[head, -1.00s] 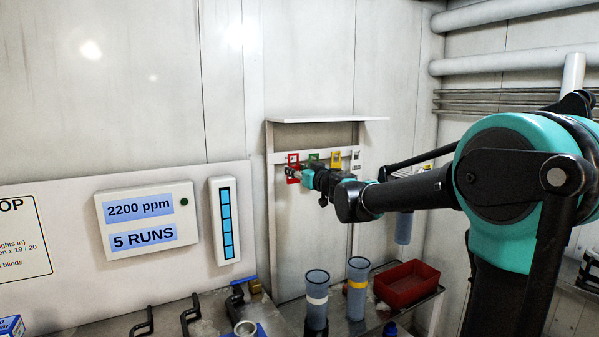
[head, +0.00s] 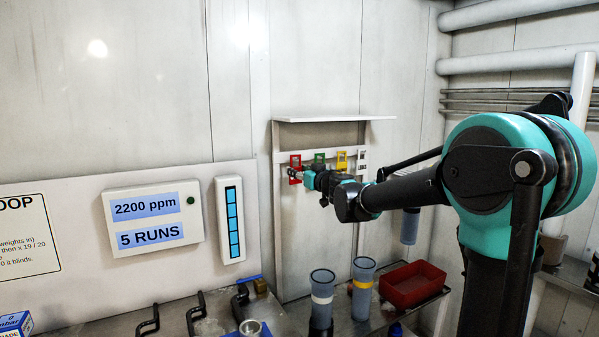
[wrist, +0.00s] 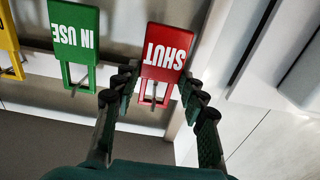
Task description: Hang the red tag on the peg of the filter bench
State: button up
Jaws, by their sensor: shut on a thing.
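The red tag (wrist: 168,50) reads SHUT, upside down in the wrist view. It also shows at the left of the tag rail in the head view (head: 294,161). My gripper (wrist: 158,86) has a finger at either side of the tag's open loop end and is shut on it; it also shows in the head view (head: 301,175). A metal peg end (wrist: 153,98) shows at the loop; I cannot tell whether the loop is still around it. I cannot make out which peg belongs to the filter bench.
A green IN USE tag (wrist: 74,38) hangs close beside the red one, with a yellow tag (head: 342,160) beyond. A shelf (head: 335,118) overhangs the rail. Filter cylinders (head: 322,288) and a red bin (head: 413,285) stand below.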

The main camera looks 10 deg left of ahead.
jog(key=o, duration=1)
jog(key=v, duration=1.2)
jog(key=d+f+m+t+h, duration=0.4)
jog(key=d+h, duration=0.3)
jog(key=d, duration=0.7)
jog(key=s+d+f+m+g+h, duration=0.5)
jog(key=s+d+f+h, duration=0.1)
jog(key=d+f, duration=0.55)
jog(key=s+d+f+g, duration=0.2)
jog(key=s+f+g, duration=0.3)
jog(key=s+f, duration=0.75)
jog(key=s+a+f+n+g+y, duration=0.2)
jog(key=s+a+f+g+y, duration=0.1)
jog(key=s+f, duration=0.8)
jog(key=shift+a+g, duration=0.6)
jog(key=shift+g, duration=0.3)
